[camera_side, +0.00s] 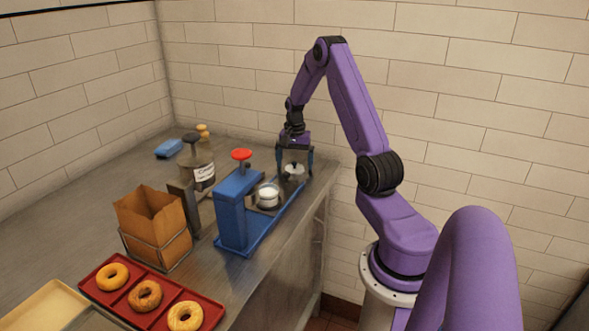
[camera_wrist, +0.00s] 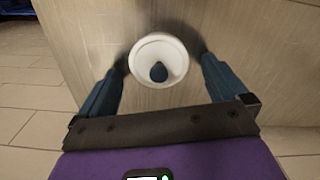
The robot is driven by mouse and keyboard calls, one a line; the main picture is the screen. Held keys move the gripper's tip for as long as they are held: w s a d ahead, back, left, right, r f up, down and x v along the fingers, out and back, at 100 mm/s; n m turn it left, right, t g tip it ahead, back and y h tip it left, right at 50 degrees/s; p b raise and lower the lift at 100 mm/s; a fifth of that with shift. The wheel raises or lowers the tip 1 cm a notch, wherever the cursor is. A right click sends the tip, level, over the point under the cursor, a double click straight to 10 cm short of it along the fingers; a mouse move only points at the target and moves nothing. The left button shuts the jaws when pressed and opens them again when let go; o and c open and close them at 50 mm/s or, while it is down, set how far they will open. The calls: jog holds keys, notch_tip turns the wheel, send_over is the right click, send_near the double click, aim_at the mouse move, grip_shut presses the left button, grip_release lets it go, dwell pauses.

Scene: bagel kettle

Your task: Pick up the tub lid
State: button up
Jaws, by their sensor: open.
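The tub lid (camera_wrist: 158,46) is a white round disc with a dark blue-black knob in its middle. In the side view the lid (camera_side: 290,172) is at the far end of the blue stand, near the counter edge. My gripper (camera_side: 294,168) is over it, pointing down. In the wrist view my gripper (camera_wrist: 164,62) is open, with one finger on each side of the lid and the knob between them. Whether the fingers touch the lid cannot be told. A small tub (camera_side: 268,202) with white contents stands on the blue stand beside the lid.
The blue stand (camera_side: 233,215) with a red knob (camera_side: 241,154) is close by.

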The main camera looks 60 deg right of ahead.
jog(key=c, duration=1.1)
jog(key=shift+r, duration=0.15)
